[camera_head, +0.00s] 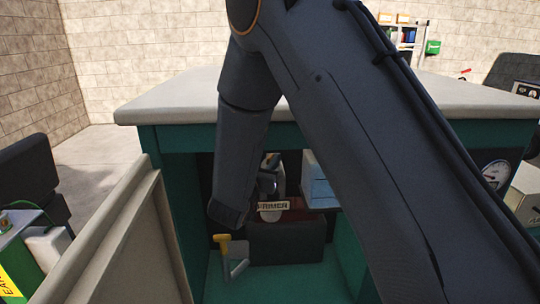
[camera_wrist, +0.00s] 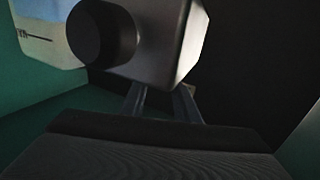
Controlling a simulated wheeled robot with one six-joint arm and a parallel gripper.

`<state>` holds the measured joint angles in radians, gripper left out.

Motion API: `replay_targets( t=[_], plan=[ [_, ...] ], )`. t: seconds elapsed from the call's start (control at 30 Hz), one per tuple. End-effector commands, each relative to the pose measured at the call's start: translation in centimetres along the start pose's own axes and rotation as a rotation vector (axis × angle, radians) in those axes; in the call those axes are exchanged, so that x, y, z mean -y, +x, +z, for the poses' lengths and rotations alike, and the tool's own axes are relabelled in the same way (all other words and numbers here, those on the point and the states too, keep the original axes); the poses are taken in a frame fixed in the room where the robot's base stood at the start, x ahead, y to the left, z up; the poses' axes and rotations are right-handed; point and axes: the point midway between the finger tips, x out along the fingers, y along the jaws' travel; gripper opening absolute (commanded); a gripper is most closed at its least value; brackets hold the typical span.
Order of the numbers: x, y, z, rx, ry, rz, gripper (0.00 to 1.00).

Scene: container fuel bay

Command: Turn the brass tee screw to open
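I cannot make out the brass tee screw for certain in either view. In the camera_head view my arm crosses the open green cabinet (camera_head: 165,195) and hides much of its inside. In the wrist view my gripper (camera_wrist: 162,100) reaches toward a grey block (camera_wrist: 165,50) with a dark round knob (camera_wrist: 101,33). The two fingers stand apart, but their tips are hidden behind the block. Whether they hold anything does not show.
A yellow-topped grey handle (camera_head: 222,240) stands on the cabinet floor, left of a dark box (camera_head: 288,243). A pale box (camera_head: 318,180) is inside, near my arm. An open panel (camera_head: 125,235) stands at the left. A gauge (camera_head: 495,174) is on the right front under the worktop (camera_head: 170,103).

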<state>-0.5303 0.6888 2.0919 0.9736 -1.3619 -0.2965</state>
Motion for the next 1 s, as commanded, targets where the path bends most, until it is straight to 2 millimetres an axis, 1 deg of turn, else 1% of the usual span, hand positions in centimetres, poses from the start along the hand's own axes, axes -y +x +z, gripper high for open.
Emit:
replay_targets(
  t=[0.03, 0.1, 0.2, 0.47, 0.5, 0.57, 0.6, 0.67, 0.87, 1.0],
  plan=[
    [-0.1, 0.6, -0.1, 0.000, 0.000, 0.002, 0.28],
    [0.0, 1.2, -0.1, 0.000, 0.001, 0.001, 0.28],
    [0.1, 1.7, 0.0, 0.000, 0.000, -0.002, 0.28],
    [0.1, 1.9, 0.0, 0.000, 0.000, -0.003, 0.28],
    [0.1, 1.9, 0.0, 0.000, 0.000, -0.003, 0.26],
    [0.1, 1.9, 0.0, 0.000, 0.000, -0.003, 0.16],
    [0.1, 1.9, 0.0, 0.000, 0.000, -0.003, 0.10],
    [0.1, 1.9, 0.0, 0.000, 0.000, -0.003, 0.00],
    [0.1, 1.9, 0.0, 0.000, 0.000, -0.009, 0.00],
    [0.0, 2.0, 0.0, -0.001, -0.001, -0.065, 0.00]
  ],
)
